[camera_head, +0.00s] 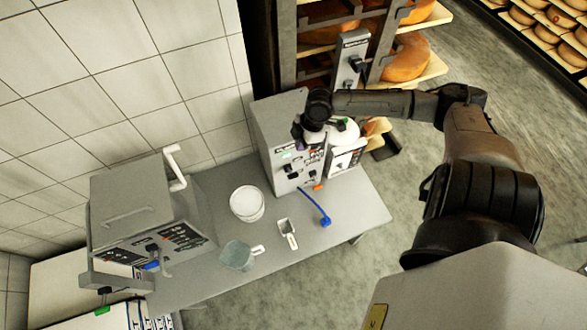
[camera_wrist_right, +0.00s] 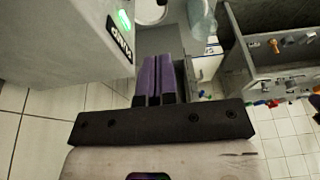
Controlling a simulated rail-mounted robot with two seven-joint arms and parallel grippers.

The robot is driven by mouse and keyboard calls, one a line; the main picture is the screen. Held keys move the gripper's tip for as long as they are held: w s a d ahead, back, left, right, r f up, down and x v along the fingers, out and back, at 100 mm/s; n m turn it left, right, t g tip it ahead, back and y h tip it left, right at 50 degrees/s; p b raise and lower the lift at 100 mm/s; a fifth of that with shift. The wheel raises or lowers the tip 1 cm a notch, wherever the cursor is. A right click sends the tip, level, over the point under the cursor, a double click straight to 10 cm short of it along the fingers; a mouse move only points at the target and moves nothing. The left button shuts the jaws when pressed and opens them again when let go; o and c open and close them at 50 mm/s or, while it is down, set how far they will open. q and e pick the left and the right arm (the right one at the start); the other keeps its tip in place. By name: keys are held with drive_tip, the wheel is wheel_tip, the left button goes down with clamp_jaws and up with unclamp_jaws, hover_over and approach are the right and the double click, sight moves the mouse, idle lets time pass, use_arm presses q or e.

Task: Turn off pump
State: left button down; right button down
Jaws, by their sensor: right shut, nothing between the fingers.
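The grey machine box (camera_head: 277,112) stands at the back of the table against the tiled wall. A lit green switch (camera_head: 285,154) is on its front panel. In the right wrist view the lit green switch (camera_wrist_right: 124,18) sits beside a dark label (camera_wrist_right: 120,40) that appears to read "PUMP". My right gripper (camera_head: 298,130) has purple fingers and is at the upper part of the box's front, above the switch. In the right wrist view its fingers (camera_wrist_right: 158,62) are together and empty, to the side of the label. My left gripper is not in view.
The grey table (camera_head: 205,283) holds a white bucket (camera_head: 247,204), a clear jug (camera_head: 237,256), a scoop (camera_head: 288,233) and a blue cable (camera_head: 316,206). Another grey machine (camera_head: 135,215) stands at left. Cheese shelves (camera_head: 427,67) are behind. My right arm spans the right side.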

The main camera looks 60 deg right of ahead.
drive_tip(key=p, duration=0.1)
hover_over(291, 175)
drive_tip(key=f, duration=0.7)
drive_tip(key=d+f, duration=0.1)
drive_tip(key=f, duration=0.3)
drive_tip(key=shift+s+f, duration=0.25)
drive_tip(key=shift+s+f+p, duration=0.1)
drive_tip(key=shift+f+p, duration=0.25)
drive_tip(key=shift+f, duration=0.7)
drive_tip(key=shift+a, duration=0.15)
